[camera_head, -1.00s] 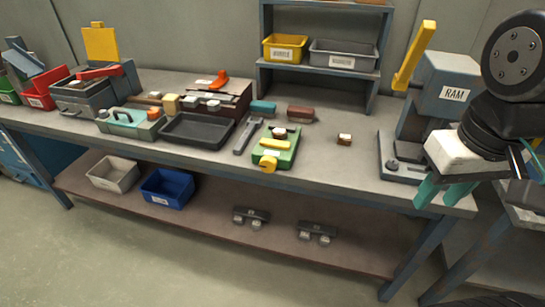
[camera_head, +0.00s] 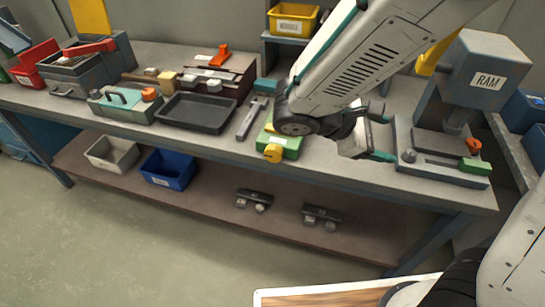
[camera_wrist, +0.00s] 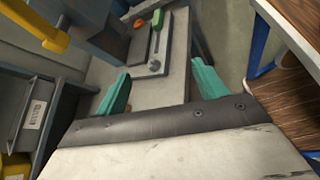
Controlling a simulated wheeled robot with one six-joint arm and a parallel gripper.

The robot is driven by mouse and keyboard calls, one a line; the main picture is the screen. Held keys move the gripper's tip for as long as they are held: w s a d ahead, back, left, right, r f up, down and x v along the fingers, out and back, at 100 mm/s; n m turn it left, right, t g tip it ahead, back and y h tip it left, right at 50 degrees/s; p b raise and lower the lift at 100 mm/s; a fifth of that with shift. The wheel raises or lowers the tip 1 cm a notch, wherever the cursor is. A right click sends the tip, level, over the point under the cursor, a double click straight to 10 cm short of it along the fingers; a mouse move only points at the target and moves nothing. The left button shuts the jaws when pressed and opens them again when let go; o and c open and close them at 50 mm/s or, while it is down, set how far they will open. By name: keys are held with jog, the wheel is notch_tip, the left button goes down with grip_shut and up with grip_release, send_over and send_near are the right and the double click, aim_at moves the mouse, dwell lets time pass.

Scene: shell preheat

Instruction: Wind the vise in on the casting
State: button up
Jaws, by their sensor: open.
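A green fixture with a yellow knob, which looks like the vise (camera_head: 291,146), stands at the front of the bench in the head view. My gripper (camera_head: 380,137) is open and empty. It is over the bench, to the right of the green fixture and left of the ram press (camera_head: 486,80). In the wrist view, my gripper's teal fingers (camera_wrist: 161,80) stand wide apart, with the press bed beyond them.
The press bed (camera_head: 438,178) carries an orange piece (camera_head: 474,145) and a green block (camera_head: 475,166). Left of the green fixture lie a grey tool (camera_head: 247,122) and a dark tray (camera_head: 193,128). A yellow bin (camera_head: 294,25) stands on the back shelf.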

jog(key=w+a+f+n+t+h, duration=0.1)
jog(key=w+a+f+n+t, duration=0.2)
jog(key=a+n+t, duration=0.15)
jog(key=w+a+f+n+t, duration=0.3)
jog(key=a+f+n, duration=0.1)
jog(key=a+n, duration=0.15)
jog(key=n+t+y, duration=0.7)
jog(key=n+t, duration=0.1)
jog(key=n, duration=0.2)
send_near(273, 157)
jog(key=x, duration=0.9)
jog(key=shift+w+d, duration=0.1)
jog(key=shift+w, duration=0.2)
jog(key=shift+c, duration=0.3)
jog(key=c, duration=0.9)
